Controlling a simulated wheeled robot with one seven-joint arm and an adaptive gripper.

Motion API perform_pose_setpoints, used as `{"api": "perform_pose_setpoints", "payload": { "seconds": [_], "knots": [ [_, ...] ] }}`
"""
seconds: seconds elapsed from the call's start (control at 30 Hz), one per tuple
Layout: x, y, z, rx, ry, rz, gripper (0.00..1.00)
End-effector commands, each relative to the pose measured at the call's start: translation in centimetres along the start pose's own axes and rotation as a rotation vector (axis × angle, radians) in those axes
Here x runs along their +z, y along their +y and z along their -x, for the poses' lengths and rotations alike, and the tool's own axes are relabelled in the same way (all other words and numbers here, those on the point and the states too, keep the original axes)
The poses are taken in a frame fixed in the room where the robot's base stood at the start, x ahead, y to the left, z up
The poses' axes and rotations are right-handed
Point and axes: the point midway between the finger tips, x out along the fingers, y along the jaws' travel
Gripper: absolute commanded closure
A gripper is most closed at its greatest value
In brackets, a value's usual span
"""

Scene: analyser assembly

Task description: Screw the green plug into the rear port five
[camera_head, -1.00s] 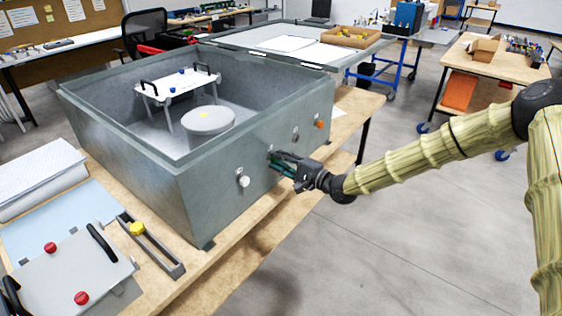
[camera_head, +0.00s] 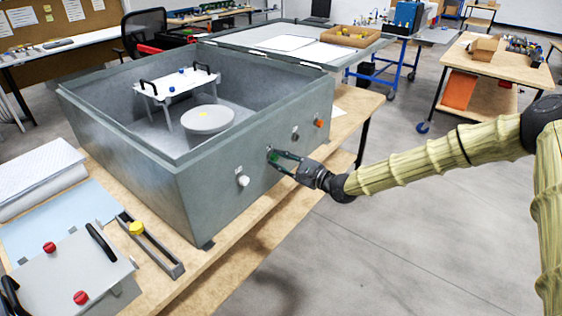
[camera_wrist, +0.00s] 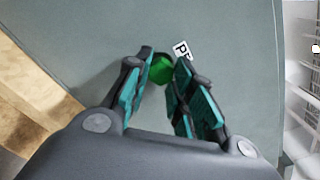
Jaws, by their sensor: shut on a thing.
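The green plug (camera_wrist: 162,69) sits at the side wall of the grey metal box (camera_head: 225,185), between my fingertips. In the head view the plug (camera_head: 274,157) is a small green spot between the fingers. My gripper (camera_head: 271,158) is shut on it, with its fingertips close to the wall. In the wrist view my gripper (camera_wrist: 162,66) has a fingertip on either side of the plug. A white label (camera_wrist: 182,49) starting with a P is beside the plug, partly hidden by a finger. The port itself is hidden behind the plug, so how deep it sits cannot be told.
On the same wall are a white plug (camera_head: 243,181), a dark fitting (camera_head: 295,134) and an orange plug (camera_head: 319,123). A yellow-knobbed holder (camera_head: 150,243) and a grey panel with red knobs (camera_head: 70,275) lie on the bench. Free floor lies right of the bench.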

Motion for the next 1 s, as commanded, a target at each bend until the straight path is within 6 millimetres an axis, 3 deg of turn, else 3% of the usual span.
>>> {"api": "perform_pose_setpoints", "payload": {
  "seconds": [0.13, 0.17, 0.27, 0.63, 1.0],
  "knots": [
    [0.2, -0.3, -0.1, -0.004, -0.003, 0.002, 1.0],
    [0.2, -0.3, -0.1, -0.004, -0.003, 0.002, 0.73],
    [0.2, -0.2, -0.1, -0.004, -0.003, 0.003, 0.55],
    [0.1, -0.1, 0.1, -0.001, -0.002, 0.003, 0.54],
    [0.2, -0.1, 2.3, -0.001, -0.002, 0.003, 0.54]
  ]
}}
